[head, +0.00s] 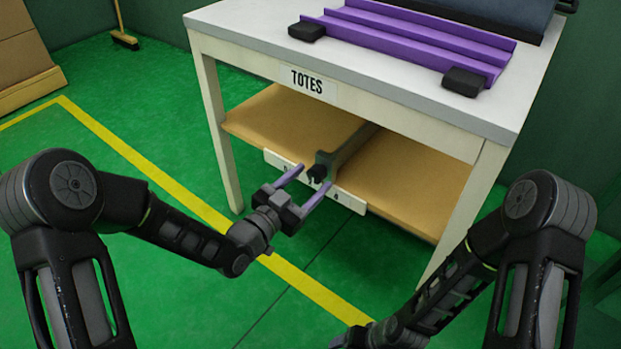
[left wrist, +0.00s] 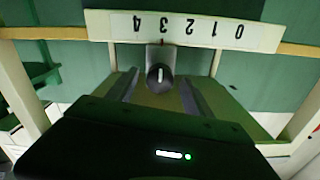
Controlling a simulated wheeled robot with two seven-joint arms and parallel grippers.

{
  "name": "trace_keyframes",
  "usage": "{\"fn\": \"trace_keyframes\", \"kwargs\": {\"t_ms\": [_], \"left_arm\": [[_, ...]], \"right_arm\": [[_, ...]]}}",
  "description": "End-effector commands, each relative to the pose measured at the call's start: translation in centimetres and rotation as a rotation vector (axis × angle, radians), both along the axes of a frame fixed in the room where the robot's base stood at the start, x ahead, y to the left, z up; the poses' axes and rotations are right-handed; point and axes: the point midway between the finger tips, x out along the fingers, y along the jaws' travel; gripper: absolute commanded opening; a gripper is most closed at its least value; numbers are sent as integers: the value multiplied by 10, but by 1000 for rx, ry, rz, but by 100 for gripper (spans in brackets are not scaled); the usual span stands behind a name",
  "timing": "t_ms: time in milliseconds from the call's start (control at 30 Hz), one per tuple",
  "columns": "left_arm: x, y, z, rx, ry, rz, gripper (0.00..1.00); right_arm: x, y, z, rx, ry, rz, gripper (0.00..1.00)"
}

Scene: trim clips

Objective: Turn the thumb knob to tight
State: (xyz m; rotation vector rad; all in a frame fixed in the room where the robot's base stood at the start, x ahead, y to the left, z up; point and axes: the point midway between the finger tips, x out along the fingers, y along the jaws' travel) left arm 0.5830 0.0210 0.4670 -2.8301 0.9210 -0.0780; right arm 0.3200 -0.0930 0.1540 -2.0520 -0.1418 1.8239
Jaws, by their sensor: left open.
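The dark thumb knob (head: 318,172) sits at the front of a grey bar under the bench, at the middle of a white scale plate (head: 346,199). In the left wrist view the round knob (left wrist: 160,77) carries a pale line that stands about upright, toward the middle of the plate (left wrist: 215,31) with its upside-down numerals. My left gripper (head: 316,177) is open, with one purple finger on each side of the knob. I cannot tell whether the fingers touch it. My right arm reaches the bottom edge, and its gripper is out of view.
The white bench (head: 245,42) has a label reading TOTES (head: 307,81) and a tan shelf (head: 268,115) below. A purple rail (head: 410,38) with dark end blocks lies on top. The green floor in front is open, with yellow lines. A broom (head: 124,38) stands far left.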

Motion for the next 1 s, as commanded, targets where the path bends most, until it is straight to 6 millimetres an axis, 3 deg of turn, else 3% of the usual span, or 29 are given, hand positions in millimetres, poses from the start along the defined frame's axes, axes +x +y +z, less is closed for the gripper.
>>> {"fn": "trace_keyframes", "kwargs": {"t_ms": [433,1000], "left_arm": [[-52,39,1,0,2,3,59],[-56,41,0,0,1,1,59]], "right_arm": [[-3,1,18,-4,2,2,76],[-3,1,18,-4,2,2,76]]}}
